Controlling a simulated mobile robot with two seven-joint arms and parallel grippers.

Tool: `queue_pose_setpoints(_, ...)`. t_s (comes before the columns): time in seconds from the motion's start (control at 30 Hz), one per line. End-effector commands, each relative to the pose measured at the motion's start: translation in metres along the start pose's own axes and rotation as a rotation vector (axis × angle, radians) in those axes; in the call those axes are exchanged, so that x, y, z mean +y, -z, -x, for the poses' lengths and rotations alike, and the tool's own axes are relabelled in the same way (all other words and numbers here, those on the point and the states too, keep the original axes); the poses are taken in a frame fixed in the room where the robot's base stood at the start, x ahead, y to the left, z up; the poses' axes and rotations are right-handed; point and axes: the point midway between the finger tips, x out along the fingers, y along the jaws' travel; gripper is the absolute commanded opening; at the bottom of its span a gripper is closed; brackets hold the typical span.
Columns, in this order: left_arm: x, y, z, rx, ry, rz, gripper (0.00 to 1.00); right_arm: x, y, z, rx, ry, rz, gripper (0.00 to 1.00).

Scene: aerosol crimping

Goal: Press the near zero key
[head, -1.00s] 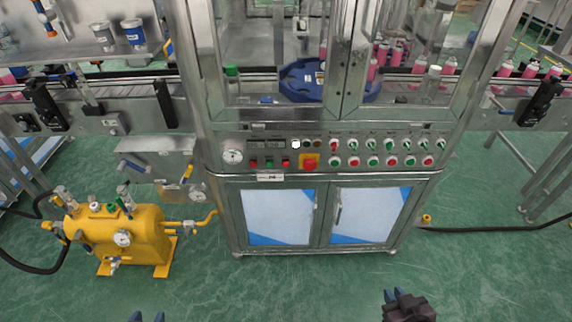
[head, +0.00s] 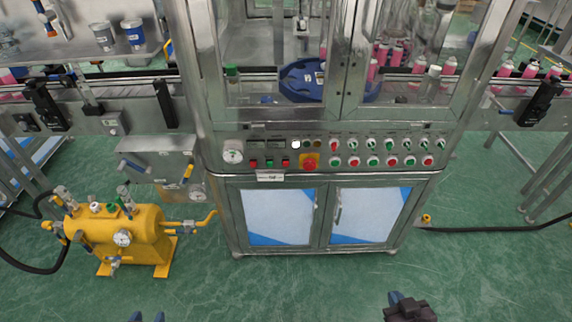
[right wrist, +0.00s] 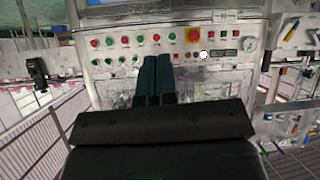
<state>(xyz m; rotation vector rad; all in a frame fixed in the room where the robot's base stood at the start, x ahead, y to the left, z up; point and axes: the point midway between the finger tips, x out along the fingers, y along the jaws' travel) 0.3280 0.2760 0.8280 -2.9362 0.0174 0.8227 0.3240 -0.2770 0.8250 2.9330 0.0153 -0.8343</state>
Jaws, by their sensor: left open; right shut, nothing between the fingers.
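The control panel (head: 330,154) is on the front of the steel machine. It carries small displays (head: 266,144), a bright white round key or lamp (head: 296,144) and small red and green buttons (head: 270,162). Labels are too small to read, so I cannot tell which is the near zero key. The right wrist view shows the panel turned over, with the white round spot (right wrist: 203,55) right of my fingertips. My right gripper (head: 395,296) is shut and empty, apart from the panel; its fingers (right wrist: 155,58) show side by side. My left gripper (head: 146,317) is open at the bottom edge.
A red emergency button (head: 309,163) on yellow and rows of switches (head: 390,146) share the panel. Cabinet doors (head: 278,216) are below. A yellow tank (head: 117,235) stands at left. Green floor (head: 290,285) in front is clear.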

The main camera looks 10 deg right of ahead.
Motion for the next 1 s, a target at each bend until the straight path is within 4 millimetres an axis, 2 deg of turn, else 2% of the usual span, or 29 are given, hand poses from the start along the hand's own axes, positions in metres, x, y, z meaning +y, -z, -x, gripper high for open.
queue_pose_setpoints(0.4,0.0,0.0,0.0,0.0,0.0,0.0,0.44,-0.001,0.009,-0.005,0.017,0.003,0.002,0.0)
queue_pose_setpoints(0.77,0.0,-0.001,0.0,-0.001,0.0,0.0,0.44,0.0,0.002,-0.001,0.005,-0.001,0.001,0.0)
queue_pose_setpoints(0.87,0.0,-0.004,-0.002,-0.002,0.0,-0.001,0.44,0.001,0.005,-0.006,0.02,-0.003,0.025,0.0)
queue_pose_setpoints(1.0,0.002,-0.016,-0.008,-0.004,-0.001,-0.003,0.44,0.003,0.018,-0.029,0.09,-0.016,0.131,0.0)
